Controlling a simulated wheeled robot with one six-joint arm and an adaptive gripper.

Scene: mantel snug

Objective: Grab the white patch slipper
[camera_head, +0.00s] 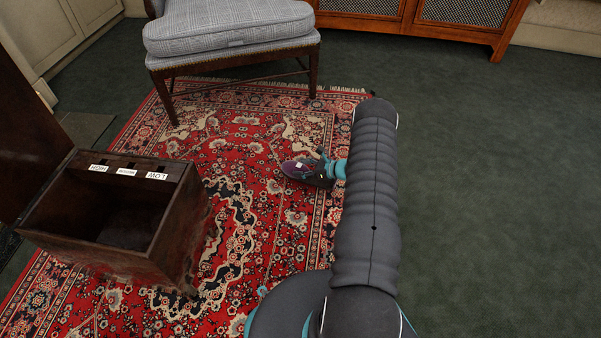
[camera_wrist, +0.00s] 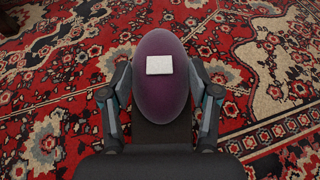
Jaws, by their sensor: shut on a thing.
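The slipper is a dark purple oval with a small white patch on top. In the wrist view the slipper (camera_wrist: 162,95) is upright in the picture, between the two fingers of my gripper (camera_wrist: 162,98), which is shut on its sides. In the head view the slipper (camera_head: 297,168) shows at the end of my gripper (camera_head: 312,170), over the red rug. The fingers partly hide its far side there. I cannot tell whether the slipper touches the rug.
A dark wooden box (camera_head: 158,236) with an open lid and white labels stands at the left. A grey checked chair (camera_head: 230,28) stands at the back on the patterned rug (camera_head: 262,215). A wooden cabinet (camera_head: 420,14) is behind. Green carpet (camera_head: 500,190) at right is clear.

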